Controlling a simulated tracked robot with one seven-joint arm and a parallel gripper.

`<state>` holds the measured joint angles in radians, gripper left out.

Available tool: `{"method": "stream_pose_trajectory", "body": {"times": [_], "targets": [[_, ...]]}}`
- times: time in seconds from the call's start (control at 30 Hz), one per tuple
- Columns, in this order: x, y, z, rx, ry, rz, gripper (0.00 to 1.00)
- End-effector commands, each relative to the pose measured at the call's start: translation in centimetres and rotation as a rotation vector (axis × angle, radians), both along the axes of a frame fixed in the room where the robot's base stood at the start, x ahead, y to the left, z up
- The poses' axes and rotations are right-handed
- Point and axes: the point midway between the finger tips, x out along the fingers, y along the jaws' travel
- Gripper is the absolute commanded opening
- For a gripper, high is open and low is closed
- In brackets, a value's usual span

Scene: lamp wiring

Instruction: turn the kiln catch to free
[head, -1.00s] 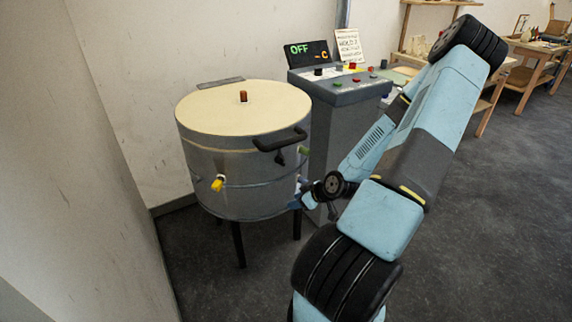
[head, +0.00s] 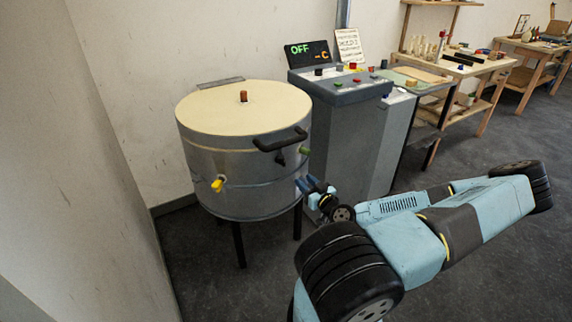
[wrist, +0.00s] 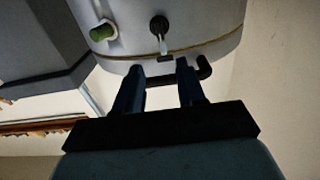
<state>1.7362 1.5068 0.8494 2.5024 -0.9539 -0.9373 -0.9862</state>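The kiln (head: 245,175) is a grey drum with a cream lid (head: 243,107). Its catch is a small dark knob (head: 281,159) below the black lid handle (head: 280,140). In the wrist view, the catch (wrist: 159,26) shows a black round head and a thin pale lever reaching across toward the lid seam. My gripper (wrist: 160,70) is open and empty, its two blue fingers apart. Its fingertips overlap the black handle (wrist: 204,70) in that view; contact cannot be told. In the head view, my gripper (head: 308,186) is beside the kiln's right side, lower than the catch.
A green peg (head: 305,151) and a yellow peg (head: 217,184) stick out of the kiln wall. A grey control cabinet (head: 340,125) stands close on the right, with a display reading OFF. Workbenches (head: 460,70) stand farther right. Floor at right is open.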

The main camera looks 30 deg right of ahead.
Motion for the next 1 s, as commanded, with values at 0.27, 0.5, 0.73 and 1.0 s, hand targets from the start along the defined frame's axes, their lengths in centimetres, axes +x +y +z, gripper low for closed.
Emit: {"method": "stream_pose_trajectory", "body": {"times": [0.27, 0.5, 0.73, 1.0], "targets": [[3.6, 0.2, 0.0, 0.0, -0.002, 0.002, 0.39], [7.8, 0.3, 0.0, 0.0, -0.002, 0.002, 0.39], [11.4, 0.4, 0.0, 0.001, -0.001, 0.001, 0.39], [13.4, 0.5, 0.0, 0.0, 0.0, 0.001, 0.39]]}}
